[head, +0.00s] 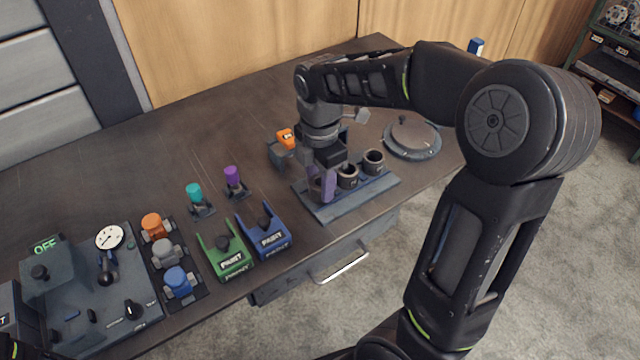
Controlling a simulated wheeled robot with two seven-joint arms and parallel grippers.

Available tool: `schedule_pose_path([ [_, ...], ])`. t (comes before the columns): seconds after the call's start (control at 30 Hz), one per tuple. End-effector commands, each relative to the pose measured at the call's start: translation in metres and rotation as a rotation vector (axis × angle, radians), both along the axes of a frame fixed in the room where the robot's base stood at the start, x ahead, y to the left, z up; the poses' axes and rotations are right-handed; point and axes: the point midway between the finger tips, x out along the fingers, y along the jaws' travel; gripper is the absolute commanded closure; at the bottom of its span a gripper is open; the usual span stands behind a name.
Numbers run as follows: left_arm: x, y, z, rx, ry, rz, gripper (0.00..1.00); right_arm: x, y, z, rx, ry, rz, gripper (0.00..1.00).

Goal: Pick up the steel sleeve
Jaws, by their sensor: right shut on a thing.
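My right gripper (325,186) points down over the left end of a grey-blue rack (352,201) near the table's front edge. It is shut on a steel sleeve, which the purple finger and the gripper body mostly hide. I cannot tell whether this sleeve is clear of the rack. Two more dark grey, open-topped sleeves stand upright in the rack to the right: a middle one (347,177) close beside the gripper and a right one (373,162). My left gripper is not in view.
A round lidded flange (412,138) lies right of the rack. An orange-topped device (286,140) stands close behind the gripper. Blue (265,238) and green (226,255) holders stand to the left, beyond them a control panel (95,285). The table's back left is clear.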

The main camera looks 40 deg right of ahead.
Motion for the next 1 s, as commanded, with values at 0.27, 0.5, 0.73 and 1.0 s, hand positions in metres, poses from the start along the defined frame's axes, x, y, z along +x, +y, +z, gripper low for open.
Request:
schedule_pose_path([
  [0.27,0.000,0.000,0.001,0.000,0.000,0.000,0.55,0.002,0.000,0.045,0.000,-0.008,0.000,1.00],
  [0.5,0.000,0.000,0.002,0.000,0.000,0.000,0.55,0.001,0.000,0.086,0.000,-0.005,0.000,1.00],
  [0.73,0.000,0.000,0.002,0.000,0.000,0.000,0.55,0.000,0.000,0.096,0.000,-0.003,0.000,1.00],
  [1.0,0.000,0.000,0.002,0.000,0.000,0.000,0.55,0.000,0.000,0.096,0.000,-0.002,0.000,1.00],
])
